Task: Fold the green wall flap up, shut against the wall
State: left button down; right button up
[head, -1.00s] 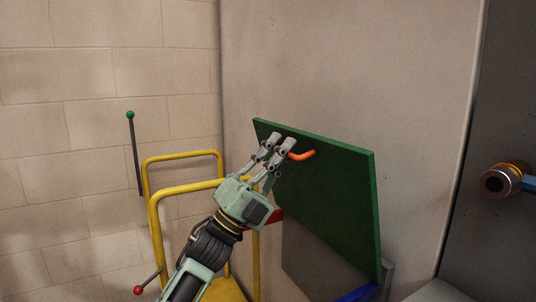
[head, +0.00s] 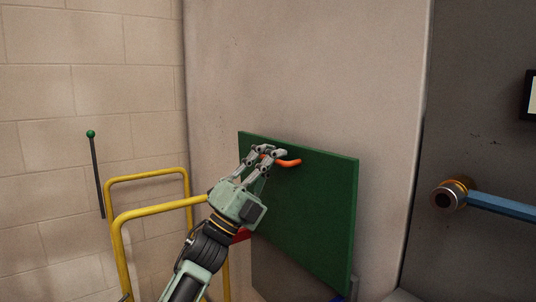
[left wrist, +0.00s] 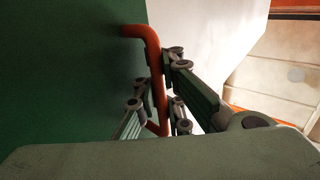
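The green wall flap (head: 310,215) stands nearly upright, close to the wall behind it. Whether its face touches the wall I cannot tell. An orange handle (head: 290,162) sticks out near its top edge. My left gripper (head: 268,156) is at the handle's left part. In the left wrist view the orange handle (left wrist: 152,50) runs down between the fingers (left wrist: 160,100), which lie close on both sides of it; the green flap (left wrist: 60,70) fills the left side. My right gripper is not in view.
A yellow tubular rail (head: 150,176) stands left of the flap, close to my left arm. A green-knobbed lever (head: 97,170) is at the far left. A brass-ended blue pipe (head: 450,196) sticks out at the right. The wall above the flap is bare.

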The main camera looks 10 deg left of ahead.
pick_arm(q)
jog(key=shift+w+d+f, duration=0.15)
jog(key=shift+d+f, duration=0.05)
jog(key=shift+f, duration=0.4)
jog(key=c, duration=2.1)
grip_release()
jog(key=shift+w+d, duration=0.1)
jog(key=shift+r, duration=0.2)
jog(key=v, duration=1.2)
